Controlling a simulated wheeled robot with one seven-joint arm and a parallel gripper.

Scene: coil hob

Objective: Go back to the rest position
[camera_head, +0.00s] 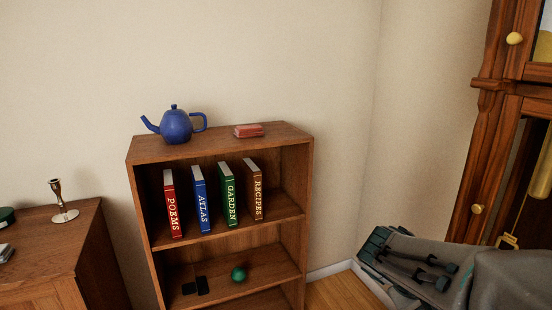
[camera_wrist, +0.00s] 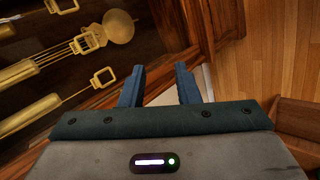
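My gripper (camera_head: 418,266) is at the lower right of the head view, in front of the room's corner and left of a tall wooden clock case (camera_head: 487,130). In the wrist view, the two blue fingers of my gripper (camera_wrist: 160,78) stand apart with nothing between them. The clock's brass pendulum and weights (camera_wrist: 80,45) show at the upper left of that view, behind dark glass or an opening; I cannot tell which. No object is held.
A wooden bookshelf (camera_head: 133,180) bears a blue teapot (camera_head: 176,127), a red box (camera_head: 249,130), several upright books and a green ball (camera_head: 238,274). A cabinet (camera_head: 75,245) with a candlestick (camera_head: 62,205) stands left. Bare floor (camera_head: 340,294) shows between shelf and gripper.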

